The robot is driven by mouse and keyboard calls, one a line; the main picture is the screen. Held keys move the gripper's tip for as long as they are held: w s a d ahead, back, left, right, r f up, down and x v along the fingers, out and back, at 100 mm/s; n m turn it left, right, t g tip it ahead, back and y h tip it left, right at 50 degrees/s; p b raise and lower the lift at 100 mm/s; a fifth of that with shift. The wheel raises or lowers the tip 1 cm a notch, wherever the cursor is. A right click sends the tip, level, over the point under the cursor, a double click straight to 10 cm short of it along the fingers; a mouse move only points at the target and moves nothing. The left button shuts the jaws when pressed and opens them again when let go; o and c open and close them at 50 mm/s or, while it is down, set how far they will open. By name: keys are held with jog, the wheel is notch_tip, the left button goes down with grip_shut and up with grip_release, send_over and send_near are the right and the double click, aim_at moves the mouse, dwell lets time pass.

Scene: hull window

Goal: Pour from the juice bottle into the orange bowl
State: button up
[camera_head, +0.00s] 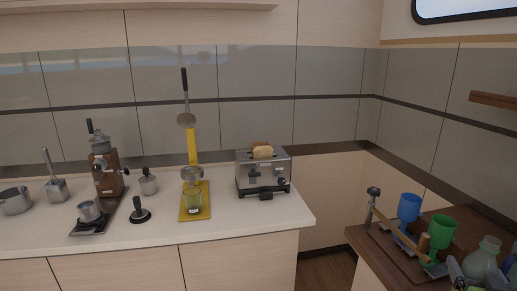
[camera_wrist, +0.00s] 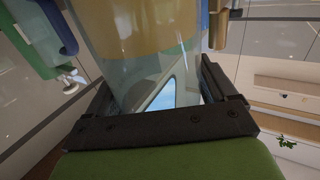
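A clear, pale glass bottle (camera_head: 482,262) stands upright at the lower right of the head view. It looks like the juice bottle, but no label shows. Parts of my gripper (camera_head: 484,282) flank it at the bottom edge. In the wrist view, my gripper (camera_wrist: 158,88) has its dark fingers spread on either side of clear glass (camera_wrist: 135,65), with the bottle between them. Whether both fingers press on the glass is unclear. A yellow-orange area shows through the glass at the top; I cannot tell if it is juice or something behind. No orange bowl is clearly visible.
On the brown counter (camera_head: 362,236), a blue cup (camera_head: 409,206) and a green cup (camera_head: 441,231) hang on a wooden rack just left of the bottle.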

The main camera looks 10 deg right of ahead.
aim_at(495, 248)
jog(key=c, duration=1.1)
jog(key=shift+r, duration=0.1)
jog(key=shift+c, duration=0.3)
jog(key=shift+r, duration=0.15)
jog(key=shift+r+p, duration=0.45)
jog(key=shift+r, duration=0.95)
jog(key=shift+r+p, duration=1.4)
jog(key=shift+r, duration=1.5)
